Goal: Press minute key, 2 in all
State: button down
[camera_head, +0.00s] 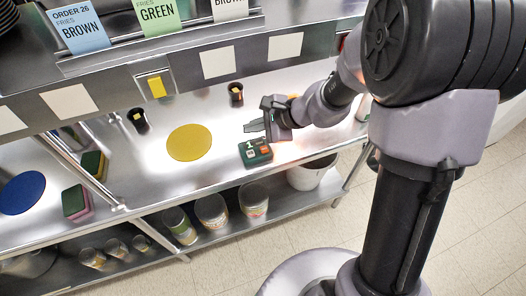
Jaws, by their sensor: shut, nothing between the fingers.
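A small dark green timer (257,158) sits near the front edge of the steel counter. Its top carries white marks and a small orange patch; they are too small for me to tell which key is the minute key or to read a display. My gripper (253,128) is shut and empty. It shows just behind and above the timer, its fingers pointing left. I cannot tell whether it touches the timer.
A yellow disc (190,142) lies left of the timer. A dark cup (236,94) stands behind. Order cards (158,14) stand on the upper shelf, whose edge overhangs the counter. Cans (211,212) and a white bucket (312,175) stand below.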

aim_at(254, 154)
jog(key=shift+w, duration=0.15)
jog(key=shift+f, duration=0.15)
notch_tip(254, 154, down, 8)
jog(key=b, duration=0.7)
jog(key=shift+f, duration=0.3)
jog(key=shift+f+b, duration=0.15)
jog(key=shift+b, duration=0.15)
dwell(1.2)
jog(key=shift+f+b, duration=0.3)
jog(key=shift+b, duration=0.15)
jog(key=shift+f+b, duration=0.45)
jog(key=shift+b, duration=0.1)
dwell(0.5)
jog(key=shift+r, duration=0.1)
jog(key=shift+r+p, duration=0.6)
jog(key=shift+r, duration=0.2)
